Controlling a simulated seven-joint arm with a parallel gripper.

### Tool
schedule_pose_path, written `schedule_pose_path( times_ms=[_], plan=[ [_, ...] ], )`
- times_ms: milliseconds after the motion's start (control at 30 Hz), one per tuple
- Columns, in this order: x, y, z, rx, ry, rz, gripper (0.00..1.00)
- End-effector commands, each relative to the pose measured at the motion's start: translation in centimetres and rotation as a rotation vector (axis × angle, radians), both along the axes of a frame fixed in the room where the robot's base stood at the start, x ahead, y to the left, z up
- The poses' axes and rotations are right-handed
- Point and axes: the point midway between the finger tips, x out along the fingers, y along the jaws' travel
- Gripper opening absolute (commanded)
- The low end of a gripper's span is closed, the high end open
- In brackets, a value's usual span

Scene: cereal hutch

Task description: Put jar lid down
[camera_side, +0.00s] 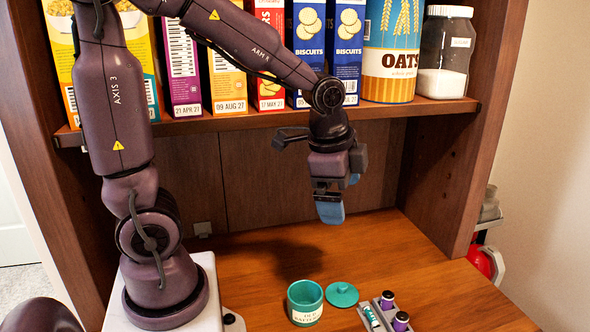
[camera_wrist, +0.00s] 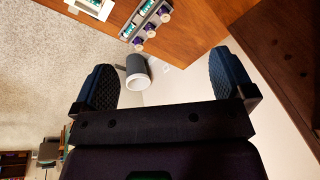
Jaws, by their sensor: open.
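The jar lid (camera_side: 342,294) is a round teal disc with a small knob. It lies on the wooden counter just right of the jar. The teal jar (camera_side: 305,302) stands upright and open at the top, with a pale label reading "old batteries". My gripper (camera_side: 330,212) hangs well above the counter, behind and above the lid, apart from it. In the wrist view its two dark blue padded fingers (camera_wrist: 167,85) are spread wide with nothing between them. The lid and jar cannot be made out in the wrist view.
A grey battery holder (camera_side: 388,312) with purple and teal batteries sits right of the lid; it also shows in the wrist view (camera_wrist: 146,22). A shelf (camera_side: 220,124) with cereal and biscuit boxes overhangs the counter. The counter (camera_side: 430,262) is clear at back right.

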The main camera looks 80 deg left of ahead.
Motion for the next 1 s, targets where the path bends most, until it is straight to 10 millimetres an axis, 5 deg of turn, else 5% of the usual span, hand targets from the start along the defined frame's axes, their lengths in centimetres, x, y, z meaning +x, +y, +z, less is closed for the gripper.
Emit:
schedule_pose_path(
  times_ms=[200, 400, 1000],
  plan=[
    [-5.4, -2.6, 5.6, -0.135, -0.174, 0.350, 1.00],
    [-8.7, -3.7, 7.3, -0.258, -0.251, 0.556, 1.00],
    [-9.5, -3.9, 7.5, -0.293, -0.265, 0.610, 1.00]
  ],
)
